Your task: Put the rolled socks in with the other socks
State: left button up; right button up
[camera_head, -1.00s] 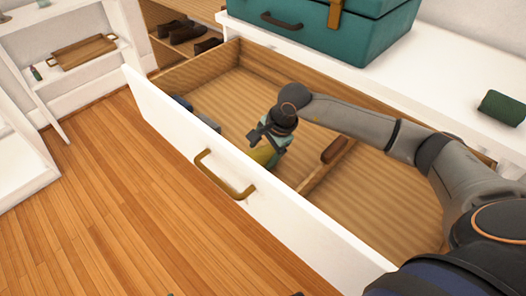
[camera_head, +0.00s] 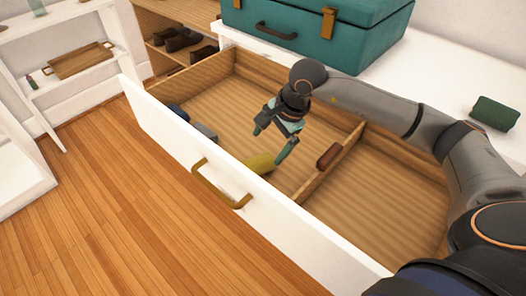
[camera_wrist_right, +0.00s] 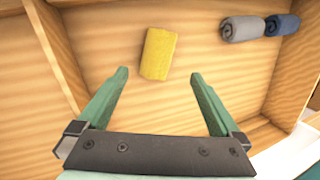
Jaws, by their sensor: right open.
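Yellow rolled socks (camera_head: 260,163) lie on the floor of the open drawer's left compartment, near its front. They also show whole in the wrist view (camera_wrist_right: 158,53). Grey rolled socks (camera_head: 207,131) and dark blue rolled socks (camera_head: 180,113) lie side by side in the same compartment, by the front panel further left; the wrist view shows the grey (camera_wrist_right: 242,28) and blue (camera_wrist_right: 283,24) ones too. My right gripper (camera_head: 270,146) is open and empty above the compartment, its green fingers apart from the yellow socks. My left gripper is out of view.
A dark green roll (camera_head: 495,112) and a teal suitcase (camera_head: 310,30) are on the white top. The white drawer front (camera_head: 150,113) has a brass handle (camera_head: 222,187).

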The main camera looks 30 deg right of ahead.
jog(key=shift+v, duration=1.75)
